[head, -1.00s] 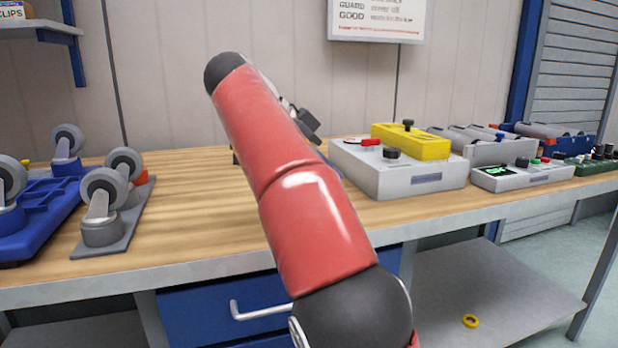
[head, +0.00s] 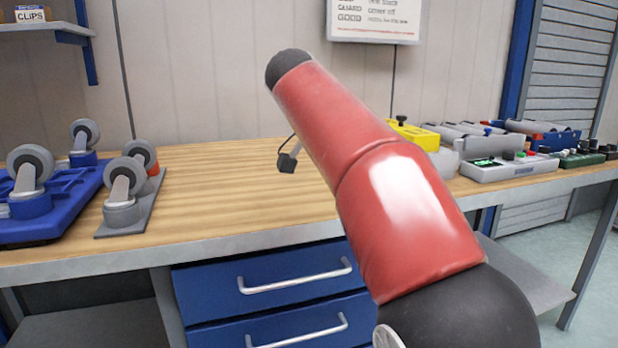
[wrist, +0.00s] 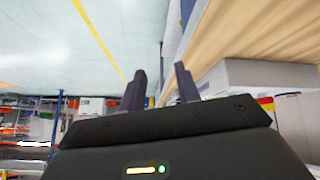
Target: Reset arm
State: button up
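My red and black arm rises across the head view, over the front edge of the wooden workbench (head: 220,200). My gripper (wrist: 160,88) shows in the wrist view with its two dark fingers apart and nothing between them. The wrist view looks tilted, with pale floor on the left and the bench edge on the right. In the head view the gripper's fingers cannot be made out; a small dark part of my arm shows beside the red link.
Blue and grey caster fixtures (head: 48,205) stand at the bench's left. Grey and yellow control boxes (head: 510,167) line the right, partly behind my arm. Blue drawers (head: 262,285) sit under the bench. The bench middle is clear. A shelf (head: 40,27) hangs upper left.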

jog(key=s+d+f+n+y, duration=0.4)
jog(key=s+d+f+n, duration=0.3)
jog(key=s, duration=0.3)
jog(key=s+f+n+t+y, duration=0.2)
jog(key=s+f+n, duration=0.1)
jog(key=s+f, duration=1.1)
notch_tip(320, 180, down, 3)
jog(key=shift+a+r+n+t+y, duration=0.1)
jog(key=shift+a+n+t+y, duration=0.25)
jog(key=shift+n+t+y, duration=0.05)
